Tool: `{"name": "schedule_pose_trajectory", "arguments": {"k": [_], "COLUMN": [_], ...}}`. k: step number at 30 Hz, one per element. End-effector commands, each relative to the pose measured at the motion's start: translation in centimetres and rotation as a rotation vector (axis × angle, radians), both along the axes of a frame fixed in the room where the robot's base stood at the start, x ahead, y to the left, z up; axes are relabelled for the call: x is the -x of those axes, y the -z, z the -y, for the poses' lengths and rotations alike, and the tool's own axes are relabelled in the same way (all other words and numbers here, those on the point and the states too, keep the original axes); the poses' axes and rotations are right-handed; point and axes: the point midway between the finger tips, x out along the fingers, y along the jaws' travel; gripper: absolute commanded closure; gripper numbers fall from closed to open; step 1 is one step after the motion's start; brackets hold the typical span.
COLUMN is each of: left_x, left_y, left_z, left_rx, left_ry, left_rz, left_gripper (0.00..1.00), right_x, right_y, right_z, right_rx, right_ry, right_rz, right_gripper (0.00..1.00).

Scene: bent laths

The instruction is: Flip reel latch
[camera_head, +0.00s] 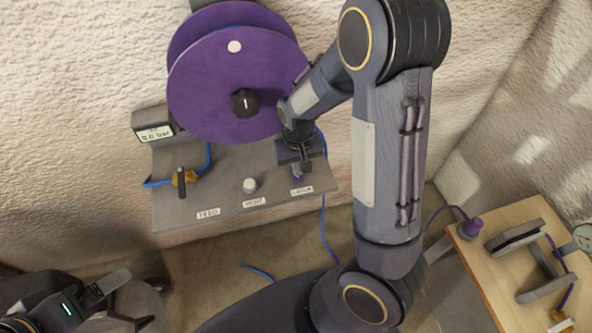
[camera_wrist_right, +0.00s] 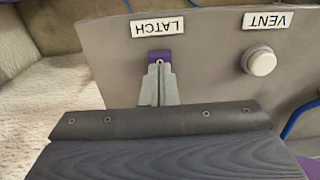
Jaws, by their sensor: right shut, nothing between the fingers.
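The purple latch (camera_head: 297,178) sits on the grey panel beside its LATCH label (camera_head: 302,191), mostly hidden by my right gripper in the head view. In the right wrist view, a small purple piece of the latch (camera_wrist_right: 151,56) shows at the fingertips. My right gripper (camera_head: 304,166) is shut, its pale fingers (camera_wrist_right: 159,66) together and overlapping the latch in view; whether they touch it I cannot tell. The large purple reel (camera_head: 215,85) stands behind the panel. My left gripper (camera_head: 112,284) is at the lower left, away from the panel; its jaw opening is unclear.
The panel also bears a white VENT knob (camera_head: 250,185) and a black lever (camera_head: 181,183) near the FEED label (camera_head: 208,212). Blue cord (camera_head: 330,232) hangs beside the panel. A wooden table (camera_head: 495,262) with a purple spool and grey parts stands at right.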

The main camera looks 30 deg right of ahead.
Motion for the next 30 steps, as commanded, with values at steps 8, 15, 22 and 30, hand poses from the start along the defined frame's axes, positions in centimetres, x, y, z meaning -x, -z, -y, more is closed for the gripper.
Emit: {"name": "schedule_pose_trajectory", "arguments": {"k": [8,15,22,30], "left_x": [0.00,0.00,0.00,0.00], "left_y": [0.00,0.18,0.48,0.81], "left_z": [0.00,0.00,0.00,0.00], "left_rx": [0.000,0.000,0.000,0.000], "left_ry": [0.000,0.000,0.000,0.000], "left_rz": [0.000,0.000,0.000,0.000], "left_gripper": [0.00,0.00,0.00,0.00], "right_x": [0.00,0.00,0.00,0.01], "right_y": [0.00,0.21,0.57,0.98], "right_z": [0.00,0.00,0.00,0.00], "right_rx": [0.000,0.000,0.000,0.000], "right_ry": [0.000,0.000,0.000,0.000], "right_rz": [0.000,0.000,0.000,0.000], "right_gripper": [1.00,1.00,1.00,1.00]}}
